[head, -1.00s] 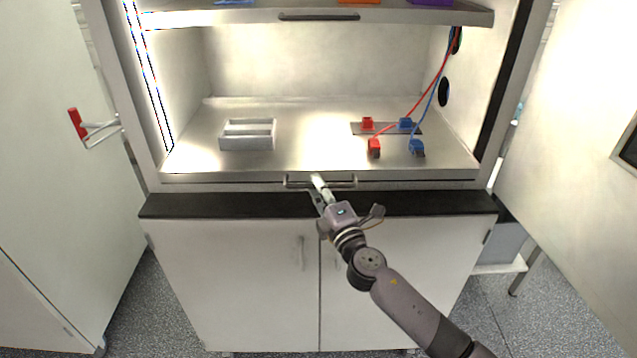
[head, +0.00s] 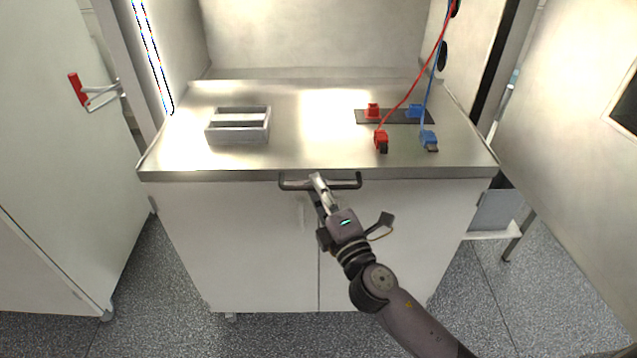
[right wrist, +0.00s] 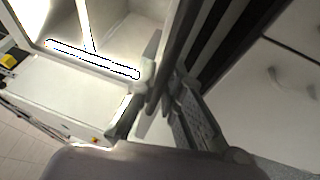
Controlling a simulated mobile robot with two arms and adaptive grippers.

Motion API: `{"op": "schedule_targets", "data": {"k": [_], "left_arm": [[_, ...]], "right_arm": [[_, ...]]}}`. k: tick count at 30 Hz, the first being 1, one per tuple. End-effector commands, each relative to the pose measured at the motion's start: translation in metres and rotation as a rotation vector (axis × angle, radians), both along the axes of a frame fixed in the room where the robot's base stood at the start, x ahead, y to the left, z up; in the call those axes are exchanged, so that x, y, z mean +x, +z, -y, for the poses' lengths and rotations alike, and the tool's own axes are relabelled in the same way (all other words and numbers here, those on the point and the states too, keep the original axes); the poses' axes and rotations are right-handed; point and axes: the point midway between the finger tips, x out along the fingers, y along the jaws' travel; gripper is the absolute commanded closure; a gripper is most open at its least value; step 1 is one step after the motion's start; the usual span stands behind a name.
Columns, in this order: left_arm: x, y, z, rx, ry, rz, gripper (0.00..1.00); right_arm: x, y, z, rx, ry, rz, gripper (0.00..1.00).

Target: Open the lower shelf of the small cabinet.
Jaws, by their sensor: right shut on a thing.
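The lower shelf (head: 220,175) of the small cabinet is a metal tray that stands out past the cabinet front, over the white doors below. Its dark bar handle (head: 347,185) is at the middle of the front edge. My right gripper (head: 318,183) is shut on this handle. In the right wrist view, the gripper fingers (right wrist: 165,108) are close around the dark bar, partly hidden by the wrist. My left gripper is not in view.
On the shelf are a grey divided holder (head: 239,126) at left, and a red connector (head: 381,141) and a blue connector (head: 428,140) on cables at right. A door with a red handle (head: 78,90) stands at left. Floor in front is clear.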

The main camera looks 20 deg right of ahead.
Motion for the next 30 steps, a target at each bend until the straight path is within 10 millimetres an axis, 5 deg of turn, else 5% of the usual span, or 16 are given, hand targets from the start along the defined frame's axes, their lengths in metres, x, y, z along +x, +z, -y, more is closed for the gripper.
{"op": "schedule_targets", "data": {"k": [6,7,16,30], "left_arm": [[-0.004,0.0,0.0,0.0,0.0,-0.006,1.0],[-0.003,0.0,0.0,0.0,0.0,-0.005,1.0],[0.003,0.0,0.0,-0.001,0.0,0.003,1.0],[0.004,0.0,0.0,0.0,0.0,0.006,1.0]], "right_arm": [[0.0,-0.001,0.0,0.003,0.0,-0.003,1.0],[0.0,-0.001,0.0,0.003,0.0,-0.003,0.89],[0.0,-0.001,0.0,0.001,0.0,-0.001,0.7],[-0.014,-0.004,0.001,0.001,0.001,-0.003,0.7]]}}
